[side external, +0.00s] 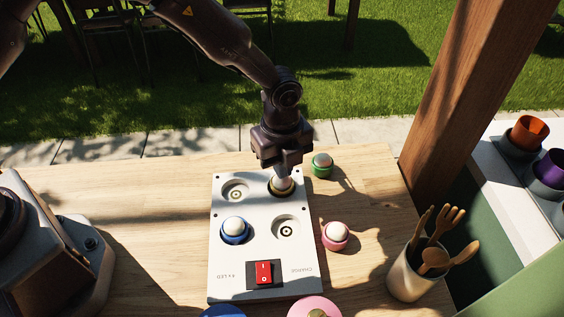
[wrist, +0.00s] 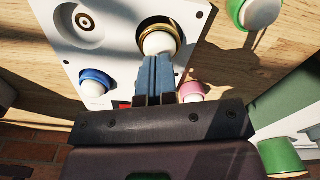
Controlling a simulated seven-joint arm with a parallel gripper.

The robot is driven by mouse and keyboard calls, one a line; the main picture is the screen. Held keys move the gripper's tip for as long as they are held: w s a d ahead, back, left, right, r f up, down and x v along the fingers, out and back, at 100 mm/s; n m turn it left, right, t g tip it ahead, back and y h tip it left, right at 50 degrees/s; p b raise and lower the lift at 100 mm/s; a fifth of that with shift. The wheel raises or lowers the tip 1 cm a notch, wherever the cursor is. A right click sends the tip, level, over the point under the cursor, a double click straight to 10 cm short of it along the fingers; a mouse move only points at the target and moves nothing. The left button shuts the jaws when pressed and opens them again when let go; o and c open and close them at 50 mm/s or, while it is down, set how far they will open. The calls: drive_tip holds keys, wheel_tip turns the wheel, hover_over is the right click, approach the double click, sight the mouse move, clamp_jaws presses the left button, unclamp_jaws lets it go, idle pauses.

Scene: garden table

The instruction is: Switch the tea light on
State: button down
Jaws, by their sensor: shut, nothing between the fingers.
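A white charging board (side external: 222,275) lies on the wooden table, with four round wells and a red rocker switch (side external: 263,272). A tea light with a gold ring and white dome (side external: 281,187) sits in the far right well. A blue tea light (side external: 235,230) sits in the near left well; the other two wells are empty. My gripper (side external: 283,172) points down at the gold-ringed tea light. In the wrist view its closed fingers (wrist: 155,70) are at the white dome (wrist: 158,43); I cannot tell whether they touch it. The fingers hold nothing.
A green tea light (side external: 322,165) and a pink tea light (side external: 335,236) stand on the table right of the board. A cup of wooden utensils (side external: 412,275) stands at the near right. Blue and pink (side external: 312,306) round things show at the near edge. A wooden post (side external: 470,100) rises at right.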

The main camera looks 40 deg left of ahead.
drive_tip(key=shift+f, duration=0.8)
wheel_tip(320, 180, up, 8)
drive_tip(key=shift+r, duration=0.1)
idle(0.7)
